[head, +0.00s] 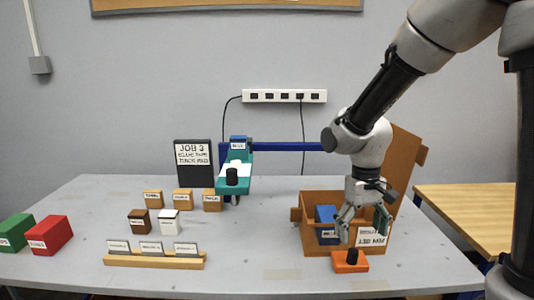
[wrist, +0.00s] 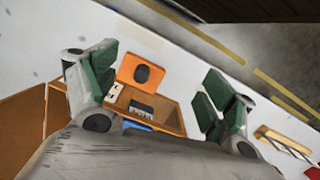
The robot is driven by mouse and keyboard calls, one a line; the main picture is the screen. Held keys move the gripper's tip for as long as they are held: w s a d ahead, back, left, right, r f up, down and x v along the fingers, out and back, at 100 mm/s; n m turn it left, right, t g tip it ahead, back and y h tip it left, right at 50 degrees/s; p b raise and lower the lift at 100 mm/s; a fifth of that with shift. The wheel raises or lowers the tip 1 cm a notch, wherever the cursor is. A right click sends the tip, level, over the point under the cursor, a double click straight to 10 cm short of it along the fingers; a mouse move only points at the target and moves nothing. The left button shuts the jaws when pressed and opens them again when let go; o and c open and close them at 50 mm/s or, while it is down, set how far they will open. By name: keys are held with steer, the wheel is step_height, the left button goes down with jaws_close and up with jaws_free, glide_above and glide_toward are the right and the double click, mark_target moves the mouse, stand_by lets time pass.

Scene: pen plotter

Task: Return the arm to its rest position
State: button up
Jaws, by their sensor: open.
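My gripper (head: 363,223) is open and empty at the right side of the table, in front of or over the open brown box; the head view does not settle which. In the wrist view, the green-padded fingers of my gripper (wrist: 155,88) stand wide apart, with the box (wrist: 172,120) and an orange block with a black knob (wrist: 128,68) visible between them. The arm reaches down from the upper right. The brown box (head: 312,246) holds a blue block (head: 325,214), and its lid (head: 408,150) stands open behind. The orange block (head: 339,267) rests on the table before the box.
A blue rail (head: 288,147) carries a teal carriage (head: 234,187) with a black knob. A black job sign (head: 194,182), several small labelled blocks, a card rack (head: 155,261), and red (head: 49,235) and green (head: 15,232) blocks stand left. The front centre table is clear.

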steer(key=s+d+r+m+t, duration=0.2)
steer(key=s+d+r+t, duration=0.3)
steer(key=s+d+r, duration=0.8)
step_height(320, 180, up, 2)
steer(key=shift+s+r+t, duration=0.2)
steer(key=shift+s+t, duration=0.1)
steer(key=shift+s, duration=0.15)
